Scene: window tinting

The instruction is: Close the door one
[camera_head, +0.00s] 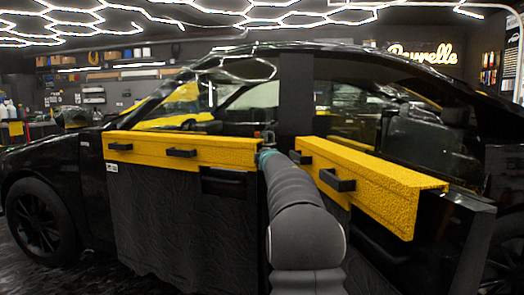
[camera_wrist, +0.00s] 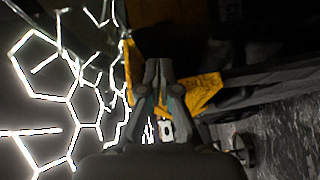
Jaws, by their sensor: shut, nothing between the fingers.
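A black car fills the head view. Its left door (camera_head: 150,215) has a yellow padded strip (camera_head: 222,152) along its top and looks roughly in line with the car's side. Its right door (camera_head: 462,245) also has a yellow strip (camera_head: 375,185) and stands swung out toward me, with its end edge showing. In the head view my arm reaches between the two strips and hides most of the gripper.
Black handles (camera_head: 338,181) stick out from the yellow strips. The car's front wheel (camera_head: 38,222) is at the left. Bright hexagonal lights hang overhead, and shelves line the back wall. The opening behind the right door shows a dark interior.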

